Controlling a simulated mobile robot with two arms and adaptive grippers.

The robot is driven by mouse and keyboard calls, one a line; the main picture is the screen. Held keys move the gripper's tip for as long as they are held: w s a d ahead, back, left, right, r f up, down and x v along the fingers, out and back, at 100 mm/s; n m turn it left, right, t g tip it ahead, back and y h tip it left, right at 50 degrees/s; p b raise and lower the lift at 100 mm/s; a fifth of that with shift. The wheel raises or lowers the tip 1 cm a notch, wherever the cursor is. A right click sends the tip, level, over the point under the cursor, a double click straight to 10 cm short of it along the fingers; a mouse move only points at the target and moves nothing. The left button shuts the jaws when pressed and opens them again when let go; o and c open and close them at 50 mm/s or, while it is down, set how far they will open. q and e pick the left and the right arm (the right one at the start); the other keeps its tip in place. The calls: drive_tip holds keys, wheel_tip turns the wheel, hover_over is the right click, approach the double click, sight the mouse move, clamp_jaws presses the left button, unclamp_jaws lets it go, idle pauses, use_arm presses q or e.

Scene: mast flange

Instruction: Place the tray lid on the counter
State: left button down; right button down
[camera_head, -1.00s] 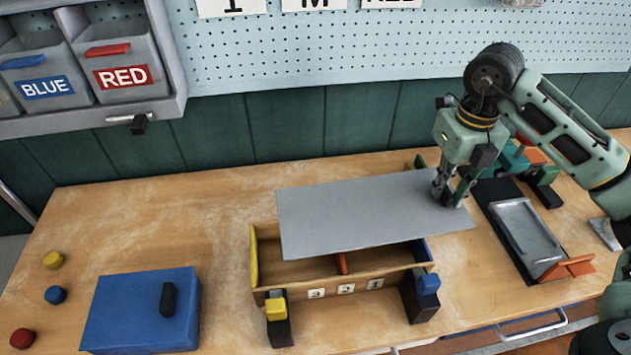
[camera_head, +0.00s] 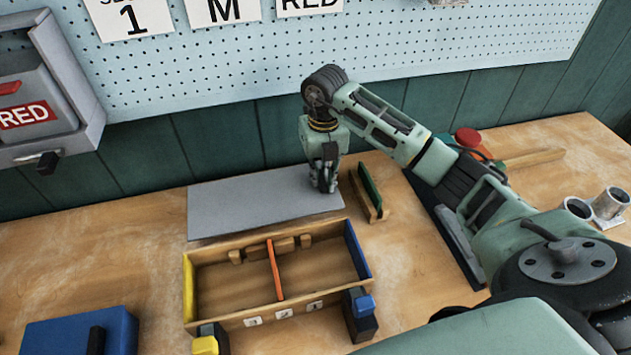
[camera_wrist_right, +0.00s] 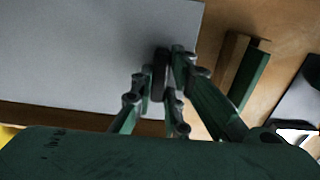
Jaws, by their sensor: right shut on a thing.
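The tray lid (camera_head: 250,205) is a flat grey panel behind the open wooden tray (camera_head: 225,318) in the head view. It lies level at or just above the counter (camera_head: 405,215); I cannot tell whether it fully touches. My right gripper (camera_head: 325,188) is shut on the lid near its right end. My left gripper is not in view.
The tray has an orange divider (camera_head: 274,270) and yellow and blue ends. A green-and-wood block (camera_head: 368,193) stands just right of the lid. A blue box (camera_head: 75,332) is at front left. Metal cups (camera_head: 610,203) stand at far right. The pegboard wall (camera_head: 400,60) is behind.

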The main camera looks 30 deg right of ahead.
drive_tip(key=shift+w+a+f, duration=0.2)
drive_tip(key=shift+w+f, duration=0.1)
drive_tip(key=shift+w, duration=0.25)
drive_tip(key=shift+f, duration=0.35)
wheel_tip(320, 180, down, 3)
drive_tip(key=shift+f+p, duration=0.1)
drive_tip(key=shift+p, duration=0.7)
drive_tip(key=shift+f, duration=0.1)
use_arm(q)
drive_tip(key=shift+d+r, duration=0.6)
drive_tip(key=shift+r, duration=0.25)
use_arm(e)
drive_tip(key=c, duration=1.7)
unclamp_jaws()
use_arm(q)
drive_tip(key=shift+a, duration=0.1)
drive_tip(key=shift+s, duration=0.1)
